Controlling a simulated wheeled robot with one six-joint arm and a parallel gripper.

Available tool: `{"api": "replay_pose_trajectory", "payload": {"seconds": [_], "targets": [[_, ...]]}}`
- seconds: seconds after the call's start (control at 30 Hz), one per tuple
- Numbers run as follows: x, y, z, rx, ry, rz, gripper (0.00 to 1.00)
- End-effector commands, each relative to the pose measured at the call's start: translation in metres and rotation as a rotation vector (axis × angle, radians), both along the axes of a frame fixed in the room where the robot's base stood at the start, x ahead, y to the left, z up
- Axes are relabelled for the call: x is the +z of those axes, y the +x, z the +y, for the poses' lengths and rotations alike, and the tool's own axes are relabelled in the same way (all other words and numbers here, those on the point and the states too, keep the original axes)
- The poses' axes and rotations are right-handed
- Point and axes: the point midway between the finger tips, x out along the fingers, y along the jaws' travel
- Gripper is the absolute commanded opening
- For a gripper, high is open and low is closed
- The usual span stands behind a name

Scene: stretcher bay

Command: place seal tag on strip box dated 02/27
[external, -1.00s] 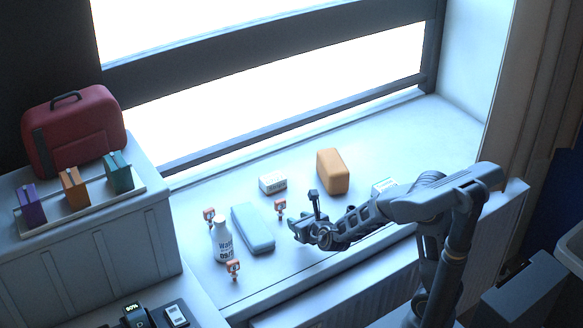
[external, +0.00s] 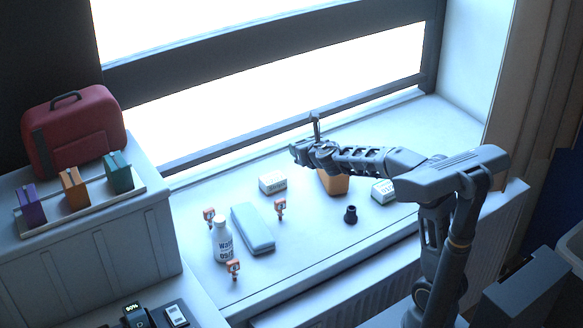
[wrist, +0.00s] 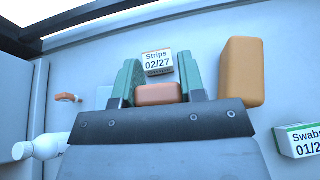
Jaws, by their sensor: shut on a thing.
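The strip box (wrist: 157,63), a small white box reading "Strips 02/27", lies just beyond my fingertips in the wrist view. It is the left white box (external: 272,183) in the external view. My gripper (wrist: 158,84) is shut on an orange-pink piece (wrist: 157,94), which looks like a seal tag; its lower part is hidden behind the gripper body. In the external view my gripper (external: 299,151) is raised above the sill, and the held piece cannot be made out. Other orange tags stand around the blue case: one left (external: 209,215), one right (external: 280,208), one in front (external: 233,268).
An orange case (wrist: 241,72) stands right of the strip box. A swabs box (wrist: 301,140) is farther right. A white bottle (external: 222,243) and blue case (external: 253,228) are at left. A dark small object (external: 350,214) stands near the sill's front. The window frame lies behind.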

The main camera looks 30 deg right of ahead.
Motion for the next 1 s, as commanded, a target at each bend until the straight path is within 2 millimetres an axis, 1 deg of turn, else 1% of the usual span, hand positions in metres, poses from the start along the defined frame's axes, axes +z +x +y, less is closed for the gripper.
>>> {"api": "replay_pose_trajectory", "payload": {"seconds": [0.03, 0.07, 0.17, 0.27, 0.37, 0.5, 0.57, 0.6, 0.7, 0.8, 1.0], "targets": [[0.006, 0.002, 0.004, 0.023, 0.001, -0.002, 0.15], [0.007, 0.003, 0.007, 0.041, 0.001, 0.000, 0.15], [0.003, 0.005, 0.010, 0.065, -0.002, 0.003, 0.15], [-0.004, 0.017, 0.012, 0.070, -0.001, 0.005, 0.15], [-0.014, 0.039, 0.014, 0.071, -0.002, 0.006, 0.15], [-0.029, 0.075, 0.017, 0.071, -0.002, 0.007, 0.15], [-0.034, 0.089, 0.018, 0.071, -0.002, 0.006, 0.15], [-0.041, 0.097, 0.019, 0.071, -0.001, 0.006, 0.15], [-0.063, 0.111, 0.020, 0.071, -0.002, 0.005, 0.15], [-0.075, 0.122, 0.021, 0.071, -0.001, 0.004, 0.15], [-0.087, 0.134, 0.022, 0.071, -0.001, 0.002, 0.15]]}}
